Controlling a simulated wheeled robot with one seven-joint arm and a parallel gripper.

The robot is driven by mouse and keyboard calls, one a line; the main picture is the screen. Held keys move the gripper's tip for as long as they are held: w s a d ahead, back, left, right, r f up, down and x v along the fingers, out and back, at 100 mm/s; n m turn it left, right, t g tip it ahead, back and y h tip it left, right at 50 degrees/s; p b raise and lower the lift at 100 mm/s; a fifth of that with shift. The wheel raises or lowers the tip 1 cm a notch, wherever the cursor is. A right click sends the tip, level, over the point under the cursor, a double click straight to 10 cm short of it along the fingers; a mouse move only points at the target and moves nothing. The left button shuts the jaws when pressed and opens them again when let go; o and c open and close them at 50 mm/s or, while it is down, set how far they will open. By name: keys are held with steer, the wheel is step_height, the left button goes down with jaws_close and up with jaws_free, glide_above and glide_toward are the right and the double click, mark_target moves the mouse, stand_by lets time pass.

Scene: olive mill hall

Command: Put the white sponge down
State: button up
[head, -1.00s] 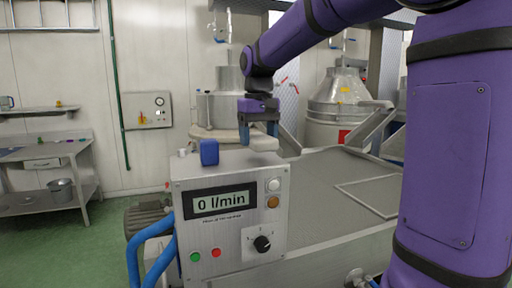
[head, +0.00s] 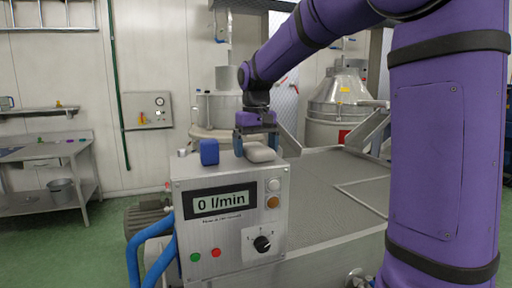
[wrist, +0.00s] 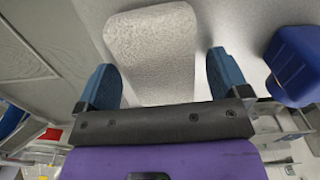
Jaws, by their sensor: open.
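The white sponge (head: 261,153) lies on the top of the grey control box, near its back right edge in the head view. In the wrist view the sponge (wrist: 152,48) is a pale, rough-surfaced block reaching out from between the fingers. My gripper (head: 256,146) is open, low over the box top at the sponge. In the wrist view the blue fingers of my gripper (wrist: 164,80) stand on either side of the sponge's near end, with a gap clear at the right finger. Whether the left finger touches it I cannot tell.
A blue block (head: 209,152) stands left of the sponge on the box (head: 230,222), with a small white item (head: 182,153) beside it. The box front has a display reading 0 l/min, knob and buttons. A wide metal grating (head: 345,185) spreads to the right.

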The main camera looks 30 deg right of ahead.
mark_target(257, 146)
steer(key=shift+f, duration=0.1)
step_height(257, 146, up, 10)
steer(key=s+a+f+t, duration=0.1)
steer(key=s+f, duration=0.3)
steer(key=s, duration=0.4)
steer(key=s+a+f+n+t, duration=0.1)
steer(key=s+f, duration=0.3)
steer(key=s, duration=0.5)
steer(key=s+a+f+t, duration=0.3)
steer(key=s+f, duration=0.1)
steer(key=s, duration=0.4)
steer(key=shift+s+a, duration=0.3)
steer(key=shift+s, duration=0.1)
steer(key=shift+f, duration=0.1)
